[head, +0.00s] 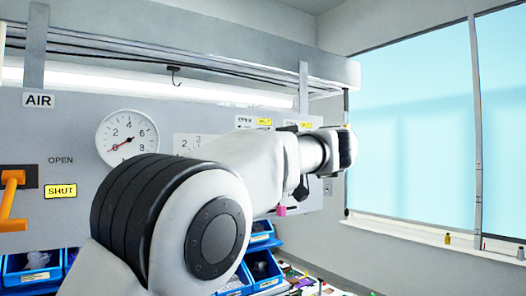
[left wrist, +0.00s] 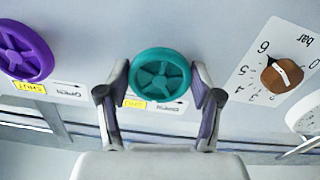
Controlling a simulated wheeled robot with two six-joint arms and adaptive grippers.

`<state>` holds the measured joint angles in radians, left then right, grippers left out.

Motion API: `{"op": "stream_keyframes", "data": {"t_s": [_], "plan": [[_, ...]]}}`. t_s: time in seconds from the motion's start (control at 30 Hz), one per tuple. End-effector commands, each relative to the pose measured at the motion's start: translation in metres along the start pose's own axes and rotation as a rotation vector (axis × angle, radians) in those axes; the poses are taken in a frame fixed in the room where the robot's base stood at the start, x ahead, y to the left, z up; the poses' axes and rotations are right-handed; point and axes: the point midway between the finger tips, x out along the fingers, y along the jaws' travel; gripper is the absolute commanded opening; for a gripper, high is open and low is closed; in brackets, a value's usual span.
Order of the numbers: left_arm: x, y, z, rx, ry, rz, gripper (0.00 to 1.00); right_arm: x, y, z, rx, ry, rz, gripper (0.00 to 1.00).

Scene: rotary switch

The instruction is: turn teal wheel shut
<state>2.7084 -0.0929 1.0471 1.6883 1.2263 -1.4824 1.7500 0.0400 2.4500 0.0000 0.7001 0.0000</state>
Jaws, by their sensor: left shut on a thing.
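The teal wheel (left wrist: 161,75) is on the grey panel in the left wrist view, which is upside down. My left gripper (left wrist: 160,72) has one finger on each side of the wheel and is shut on its rim. A yellow SHUT label (left wrist: 135,104) and an OPEN marking sit beside the wheel. In the head view my left arm covers the teal wheel and my gripper's fingers. My right gripper is in neither view.
A purple wheel (left wrist: 24,50) and a brown knob (left wrist: 281,76) on a bar scale flank the teal wheel. The head view shows a round gauge (head: 127,138), an orange lever (head: 12,200), blue bins (head: 32,268) below and a hook (head: 175,76) above.

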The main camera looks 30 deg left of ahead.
Motion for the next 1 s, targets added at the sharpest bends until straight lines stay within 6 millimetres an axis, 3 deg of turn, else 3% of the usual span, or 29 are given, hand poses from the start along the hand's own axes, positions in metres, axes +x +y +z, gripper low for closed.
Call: {"op": "stream_keyframes", "data": {"t_s": [0.33, 0.37, 0.4, 0.77, 0.87, 1.0], "plan": [[0.000, 0.000, -0.004, 0.000, 0.006, 0.002, 0.30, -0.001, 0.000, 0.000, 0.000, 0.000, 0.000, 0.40], [0.000, 0.000, -0.004, -0.001, 0.006, 0.002, 0.76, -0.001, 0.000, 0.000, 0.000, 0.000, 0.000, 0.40], [0.000, 0.000, -0.004, -0.001, 0.006, 0.002, 0.90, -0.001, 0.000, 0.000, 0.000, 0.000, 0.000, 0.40], [-0.002, 0.000, -0.001, 0.001, 0.003, 0.001, 0.90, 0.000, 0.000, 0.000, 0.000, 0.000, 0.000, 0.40], [-0.013, 0.001, -0.002, 0.002, 0.005, 0.002, 0.90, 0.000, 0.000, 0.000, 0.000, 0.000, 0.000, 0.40], [-0.043, 0.001, -0.002, 0.001, 0.006, 0.003, 0.90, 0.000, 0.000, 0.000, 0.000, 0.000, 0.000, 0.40]]}}
